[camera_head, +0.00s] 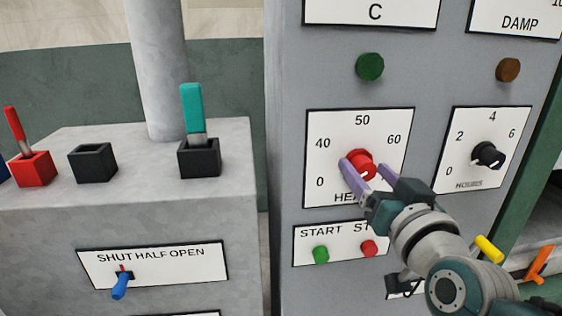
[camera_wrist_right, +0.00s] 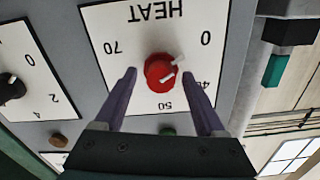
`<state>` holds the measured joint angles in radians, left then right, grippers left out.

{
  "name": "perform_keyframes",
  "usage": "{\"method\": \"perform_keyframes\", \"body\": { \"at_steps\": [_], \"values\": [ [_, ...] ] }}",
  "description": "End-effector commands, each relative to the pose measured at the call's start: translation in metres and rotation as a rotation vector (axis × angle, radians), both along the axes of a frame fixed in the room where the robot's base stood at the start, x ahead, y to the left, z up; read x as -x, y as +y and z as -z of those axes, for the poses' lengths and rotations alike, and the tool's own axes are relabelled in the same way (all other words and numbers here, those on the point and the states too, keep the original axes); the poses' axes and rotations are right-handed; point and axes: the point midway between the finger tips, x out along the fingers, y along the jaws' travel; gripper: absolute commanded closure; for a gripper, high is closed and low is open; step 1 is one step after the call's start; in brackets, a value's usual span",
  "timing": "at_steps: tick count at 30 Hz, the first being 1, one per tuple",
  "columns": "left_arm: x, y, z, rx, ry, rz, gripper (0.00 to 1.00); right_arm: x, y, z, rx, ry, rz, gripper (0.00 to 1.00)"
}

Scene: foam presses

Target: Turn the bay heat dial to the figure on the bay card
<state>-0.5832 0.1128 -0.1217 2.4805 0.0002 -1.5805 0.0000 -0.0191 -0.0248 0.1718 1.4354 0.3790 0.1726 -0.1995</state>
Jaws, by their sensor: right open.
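The bay heat dial is a red knob (camera_head: 367,159) with a white pointer mark, on a white HEAT plate (camera_head: 327,190) on the grey panel. The plate's figures 0, 40, 50 and 60 show in the head view. In the right wrist view, upside down, the knob (camera_wrist_right: 161,73) has its mark towards 0, and 70 also shows. My right gripper (camera_head: 366,172) is open, its purple fingers on either side of the knob, with small gaps in the right wrist view (camera_wrist_right: 160,75). A card lettered C (camera_head: 375,12) is cut off at the top. My left gripper is out of view.
START (camera_head: 321,254) and stop (camera_head: 369,247) buttons sit just below the HEAT plate. A black hours dial (camera_head: 487,155) is to the right, a green lamp (camera_head: 370,67) above. A grey console with teal (camera_head: 192,110) and red (camera_head: 15,130) levers stands left.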

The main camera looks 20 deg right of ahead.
Motion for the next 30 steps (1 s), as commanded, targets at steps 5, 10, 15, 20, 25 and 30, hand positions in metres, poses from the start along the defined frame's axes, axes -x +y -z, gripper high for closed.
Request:
{"method": "perform_keyframes", "body": {
  "at_steps": [5, 10, 15, 20, 25, 30],
  "values": [
    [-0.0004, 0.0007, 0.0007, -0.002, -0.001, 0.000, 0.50, -0.0073, -0.0020, -0.0002, -0.001, 0.000, 0.000, 0.28],
    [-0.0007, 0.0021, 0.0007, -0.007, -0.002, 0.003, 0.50, -0.0072, -0.0020, -0.0001, -0.001, 0.001, 0.000, 0.28],
    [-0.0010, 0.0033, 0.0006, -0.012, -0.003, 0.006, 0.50, -0.0072, -0.0018, 0.0000, 0.000, 0.001, 0.000, 0.44],
    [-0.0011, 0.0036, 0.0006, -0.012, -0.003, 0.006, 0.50, -0.0071, -0.0018, 0.0000, 0.000, 0.001, 0.000, 0.61],
    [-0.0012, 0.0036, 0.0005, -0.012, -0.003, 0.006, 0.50, -0.0070, -0.0018, 0.0000, -0.001, 0.001, 0.000, 0.81],
    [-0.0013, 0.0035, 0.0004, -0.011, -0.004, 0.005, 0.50, -0.0070, -0.0017, 0.0000, -0.001, 0.001, 0.000, 1.00]
  ]
}}
